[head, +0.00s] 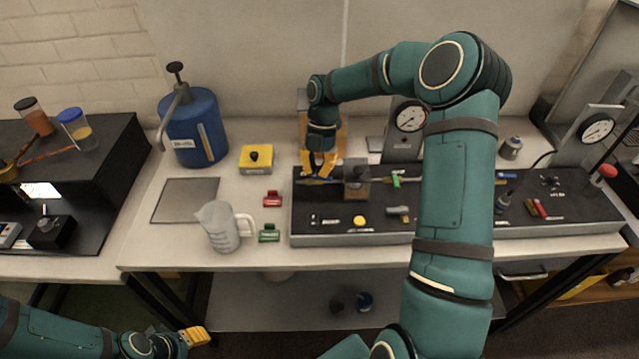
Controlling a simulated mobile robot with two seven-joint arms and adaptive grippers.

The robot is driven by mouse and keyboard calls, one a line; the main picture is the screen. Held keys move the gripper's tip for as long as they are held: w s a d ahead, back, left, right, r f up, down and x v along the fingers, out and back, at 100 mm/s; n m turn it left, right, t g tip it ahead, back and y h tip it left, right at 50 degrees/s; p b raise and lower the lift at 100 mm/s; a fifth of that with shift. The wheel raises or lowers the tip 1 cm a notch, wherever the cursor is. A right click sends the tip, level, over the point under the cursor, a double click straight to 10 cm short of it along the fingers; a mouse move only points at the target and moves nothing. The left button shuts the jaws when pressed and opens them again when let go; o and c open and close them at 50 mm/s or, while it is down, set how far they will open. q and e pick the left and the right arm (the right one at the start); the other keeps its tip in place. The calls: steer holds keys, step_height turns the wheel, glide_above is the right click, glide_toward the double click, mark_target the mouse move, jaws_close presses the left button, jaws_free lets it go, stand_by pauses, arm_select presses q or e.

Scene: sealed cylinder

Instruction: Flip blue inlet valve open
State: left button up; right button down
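The blue inlet valve (318,181) is at the left end of the black-topped bench unit, beside a metal cylinder block (356,182). Only slivers of blue show, and its handle is mostly hidden by my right gripper (318,172). That gripper reaches down from above, and its yellow fingers look spread apart right at the valve. I cannot tell whether they touch it. My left gripper (195,337) is low at the left, in front of the bench and away from the valve; its fingers are too small to judge.
A pressure gauge (410,118) stands behind the unit. A green-handled part (396,181) lies right of the block. A clear beaker (222,228), red clip (272,198), green clip (269,234), yellow box (256,158) and blue tank (195,128) stand to the left.

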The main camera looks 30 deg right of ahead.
steer(key=v, duration=0.4)
steer(key=shift+r, duration=0.1)
steer(key=shift+s, duration=0.15)
stand_by(0.3)
